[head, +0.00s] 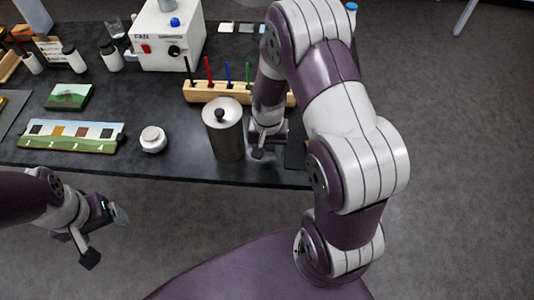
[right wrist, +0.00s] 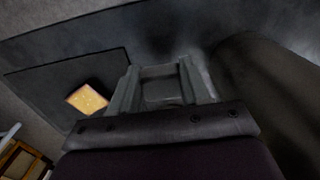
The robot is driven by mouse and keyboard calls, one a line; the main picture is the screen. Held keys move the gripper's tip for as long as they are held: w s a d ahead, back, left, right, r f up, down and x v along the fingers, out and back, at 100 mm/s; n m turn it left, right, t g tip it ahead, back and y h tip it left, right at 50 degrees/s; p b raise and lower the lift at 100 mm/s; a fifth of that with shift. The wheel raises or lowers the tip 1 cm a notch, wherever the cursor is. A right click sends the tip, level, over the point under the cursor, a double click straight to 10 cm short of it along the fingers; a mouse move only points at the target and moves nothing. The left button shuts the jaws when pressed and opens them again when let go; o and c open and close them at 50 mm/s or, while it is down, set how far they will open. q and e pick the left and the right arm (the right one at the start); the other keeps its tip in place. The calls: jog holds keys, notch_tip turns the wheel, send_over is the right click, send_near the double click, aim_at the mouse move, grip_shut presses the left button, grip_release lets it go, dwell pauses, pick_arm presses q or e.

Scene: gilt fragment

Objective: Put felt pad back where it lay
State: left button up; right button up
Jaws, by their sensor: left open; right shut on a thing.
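My right gripper (head: 262,150) is low over the front of the dark table, just right of the metal canister. In the right wrist view its fingers (right wrist: 163,92) are shut on a small grey piece (right wrist: 162,88), which looks like the felt pad; its outline is dim. In the head view the held piece is too small and hidden to make out. My left gripper (head: 104,236) is open and empty, in front of the table's edge at the left.
A metal canister (head: 228,138) with a black knob stands close left of my right gripper. A golden square piece (right wrist: 87,99) lies on a dark mat (right wrist: 48,78). A wooden pen rack (head: 205,92), a white fan box (head: 160,45) and a round white jar (head: 152,140) stand on the table.

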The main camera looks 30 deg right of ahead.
aim_at(269, 155)
jog(key=f, duration=0.4)
jog(key=shift+s+d, duration=0.15)
jog(key=shift+d, duration=0.1)
jog(key=shift+a, duration=0.1)
jog(key=shift+f, duration=0.15)
jog(key=o, duration=0.9)
jog(key=shift+o, duration=0.2)
notch_tip(269, 155, up, 12)
jog(key=shift+r+b, duration=0.1)
jog(key=shift+b, duration=0.2)
jog(key=s+a+r+n+t, duration=0.1)
jog(key=s+a+r+n, duration=0.3)
jog(key=s+n, duration=0.2)
jog(key=shift+s+a+n, duration=0.2)
jog(key=shift+s+n, duration=0.1)
jog(key=shift+s, duration=0.6)
